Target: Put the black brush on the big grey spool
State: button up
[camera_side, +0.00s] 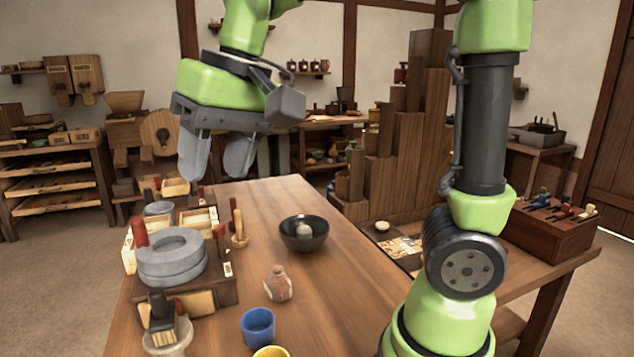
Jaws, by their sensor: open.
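My gripper (216,165) is open and empty, pointing down above the far left part of the table. A big grey spool-like round piece (172,268), stacked with a hole in its top, sits on a dark wooden base at the table's left. It is below and left of my gripper, clearly apart from it. A black brush (158,305) with a pale lower part stands roughly upright at the near left, in front of the grey piece. It appears to be on or just behind a pale round piece (168,341); I cannot tell which.
Small wooden boxes (197,219) and red-handled tools crowd the left edge. A dark bowl (303,236) holding a pale lump, a small brown jug (278,284), a blue cup (258,327) and a yellow cup (271,352) stand mid-table.

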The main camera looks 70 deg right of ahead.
jog(key=s+d+f+t, duration=0.2)
jog(key=s+t, duration=0.2)
jog(key=s, duration=0.7)
jog(key=shift+d+m+y, duration=0.2)
jog(key=shift+m+y, duration=0.1)
